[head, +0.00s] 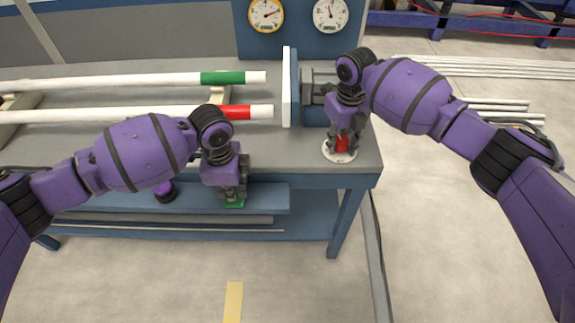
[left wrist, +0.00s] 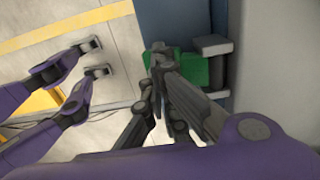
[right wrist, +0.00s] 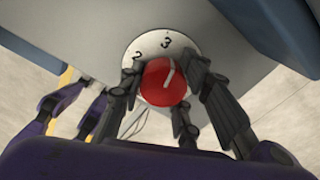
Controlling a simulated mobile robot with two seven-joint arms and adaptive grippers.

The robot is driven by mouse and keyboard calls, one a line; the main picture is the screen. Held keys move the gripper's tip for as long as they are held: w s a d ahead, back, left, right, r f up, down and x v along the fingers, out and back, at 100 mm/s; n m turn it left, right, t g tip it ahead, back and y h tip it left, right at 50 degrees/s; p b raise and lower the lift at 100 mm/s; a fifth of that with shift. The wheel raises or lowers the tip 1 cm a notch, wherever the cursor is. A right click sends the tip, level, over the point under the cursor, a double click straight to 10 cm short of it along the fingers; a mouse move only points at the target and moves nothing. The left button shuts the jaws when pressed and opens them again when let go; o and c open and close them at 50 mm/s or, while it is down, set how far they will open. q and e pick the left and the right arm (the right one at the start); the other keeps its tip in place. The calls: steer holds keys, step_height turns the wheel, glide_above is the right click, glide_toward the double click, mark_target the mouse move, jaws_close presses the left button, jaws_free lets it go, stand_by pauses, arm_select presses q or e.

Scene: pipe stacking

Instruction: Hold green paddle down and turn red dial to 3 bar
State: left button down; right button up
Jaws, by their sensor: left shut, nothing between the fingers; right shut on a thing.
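The red dial (right wrist: 158,88) sits on a round white plate marked 2 and 3 (right wrist: 145,46). Its white pointer line points up and slightly right, close to the 3. In the head view the dial (head: 342,144) is at the bench's front right corner. My right gripper (right wrist: 166,78) is shut on it, a finger on each side. My left gripper (head: 234,193) is shut and empty, its tips at the green paddle (head: 235,205) by the bench's front edge. In the left wrist view the closed fingertips partly cover the paddle (left wrist: 192,70); whether it is pressed down I cannot tell.
Two gauges, one yellow-rimmed (head: 266,14) and one pale-rimmed (head: 331,14), are on the blue panel behind. White pipes with a green band (head: 222,78) and a red band (head: 237,113) lie across the bench, left of an upright white plate (head: 287,88).

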mark_target(341, 140)
arm_select(q)
steer(key=shift+s+f, duration=0.1)
arm_select(e)
steer(key=shift+s+d+f, duration=0.15)
steer(key=shift+d+f, duration=0.3)
steer(key=shift+d, duration=0.1)
arm_select(q)
steer(key=shift+r, duration=2)
arm_select(e)
steer(key=o, duration=0.8)
steer(key=shift+c, duration=0.2)
arm_select(q)
steer(key=shift+w+d, duration=0.1)
steer(key=shift+w, duration=0.1)
arm_select(e)
steer(key=o, duration=0.4)
steer(key=shift+a, duration=0.1)
steer(key=shift+a+r, duration=0.15)
steer(key=shift+a, duration=0.05)
steer(key=shift+w+r, duration=0.2)
steer(key=shift+r, duration=1.95)
steer(key=shift+a, duration=0.1)
